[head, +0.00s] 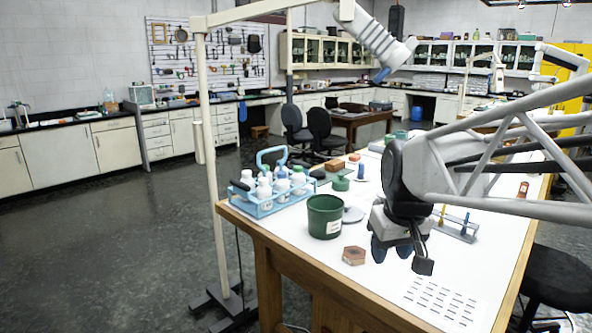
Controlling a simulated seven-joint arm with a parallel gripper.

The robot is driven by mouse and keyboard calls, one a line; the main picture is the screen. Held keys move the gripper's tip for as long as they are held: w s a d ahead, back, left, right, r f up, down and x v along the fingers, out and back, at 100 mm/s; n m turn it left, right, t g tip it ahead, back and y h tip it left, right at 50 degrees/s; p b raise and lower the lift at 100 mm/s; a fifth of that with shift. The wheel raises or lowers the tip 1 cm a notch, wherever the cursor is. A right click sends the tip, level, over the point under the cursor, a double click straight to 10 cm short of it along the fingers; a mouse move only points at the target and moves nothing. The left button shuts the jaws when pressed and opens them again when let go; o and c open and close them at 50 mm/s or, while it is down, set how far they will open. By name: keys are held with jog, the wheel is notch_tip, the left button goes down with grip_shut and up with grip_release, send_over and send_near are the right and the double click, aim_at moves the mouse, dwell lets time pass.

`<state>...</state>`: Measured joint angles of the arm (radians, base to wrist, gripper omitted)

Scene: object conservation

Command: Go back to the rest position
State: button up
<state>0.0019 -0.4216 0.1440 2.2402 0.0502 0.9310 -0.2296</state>
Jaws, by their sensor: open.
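My gripper (402,258) hangs over the white workbench (290,238), pointing down, at the right of the head view. Its jaws are open and nothing shows between them. A dark green pot (325,217) stands upright on the bench to its left. A brown hexagonal block (354,256) lies on the bench just left of the gripper, apart from it. A grey disc (352,214) lies behind the pot's right side. My forearm hides part of the bench's right side.
A blue carrier (262,207) with several white bottles stands at the bench's left edge. Behind the pot are a small green cup (340,183) and a brown block (335,166). A grey rack (458,228) with coloured tools stands right of the gripper. The front bench area is mostly clear.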

jog(key=s+f+m, duration=0.1)
jog(key=s+f, duration=0.1)
jog(key=s, duration=0.3)
jog(key=s+f, duration=0.2)
jog(key=s, duration=0.3)
jog(key=s+d+f+m, duration=0.1)
jog(key=s+f, duration=0.1)
jog(key=s, duration=0.4)
jog(key=shift+f+m+h, duration=0.3)
jog(key=shift+f, duration=0.05)
